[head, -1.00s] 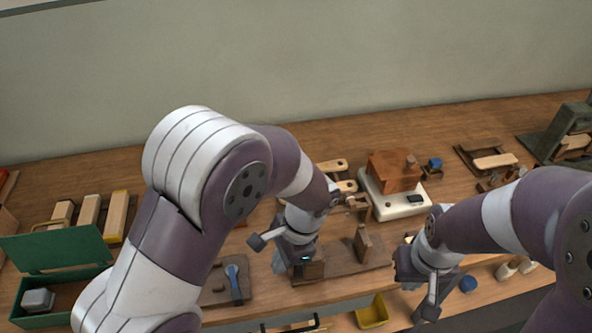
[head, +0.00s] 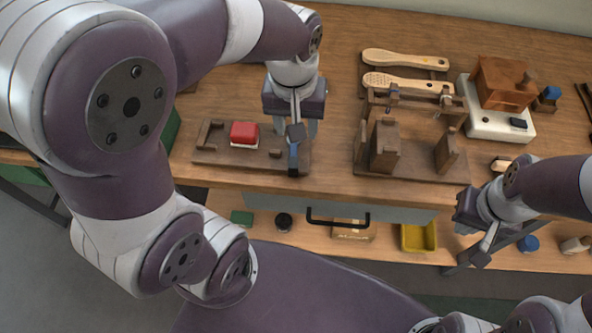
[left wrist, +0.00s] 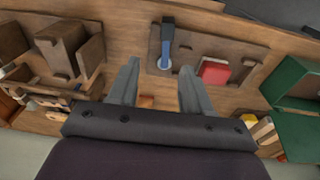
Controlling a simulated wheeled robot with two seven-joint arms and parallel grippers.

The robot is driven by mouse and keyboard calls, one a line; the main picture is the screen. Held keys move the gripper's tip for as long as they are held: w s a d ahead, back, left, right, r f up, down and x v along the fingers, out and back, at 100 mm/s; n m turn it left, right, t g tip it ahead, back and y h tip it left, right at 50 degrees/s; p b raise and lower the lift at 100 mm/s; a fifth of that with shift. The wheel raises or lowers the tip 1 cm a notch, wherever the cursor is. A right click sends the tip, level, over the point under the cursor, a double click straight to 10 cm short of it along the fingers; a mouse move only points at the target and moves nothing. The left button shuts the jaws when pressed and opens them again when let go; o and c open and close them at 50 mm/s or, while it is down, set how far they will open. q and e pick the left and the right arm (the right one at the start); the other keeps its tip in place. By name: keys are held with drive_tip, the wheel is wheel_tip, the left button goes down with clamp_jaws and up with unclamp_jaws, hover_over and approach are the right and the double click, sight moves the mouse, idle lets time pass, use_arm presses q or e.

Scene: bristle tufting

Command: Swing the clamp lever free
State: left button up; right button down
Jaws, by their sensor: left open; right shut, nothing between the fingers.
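The clamp lever (head: 293,159) is blue with a dark end and lies at the right end of a wooden board (head: 207,157). It points toward the table's front edge. In the left wrist view the lever (left wrist: 167,38) runs from a pale round pivot, beside and apart from a red block (left wrist: 214,72). The red block (head: 244,133) also shows in the head view. My left gripper (head: 297,130) is open above the pivot end, fingers pointing down, with nothing between them. My right gripper (head: 461,228) is shut and empty off the table's front edge, at right.
A wooden fixture with upright blocks (head: 384,146) stands right of the board. Behind it are two wooden brush handles (head: 405,60) and a white device (head: 500,122). Below the front edge, a shelf holds a yellow bin (head: 419,237). A green box (left wrist: 290,85) shows in the left wrist view.

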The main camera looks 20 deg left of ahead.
sight(293, 162)
use_arm(q)
drive_tip(key=shift+n+g, duration=0.5)
drive_tip(key=shift+n, duration=0.3)
drive_tip(key=f, duration=0.3)
drive_tip(key=s+f+b, duration=0.1)
drive_tip(key=f, duration=0.3)
drive_tip(key=f+b, duration=0.1)
drive_tip(key=f, duration=0.3)
drive_tip(key=shift+s+a+f, duration=0.1)
drive_tip(key=shift+s+f, duration=0.05)
drive_tip(key=shift+f, duration=0.1)
use_arm(e)
wheel_tip(293, 162, down, 2)
drive_tip(key=shift+w, duration=0.1)
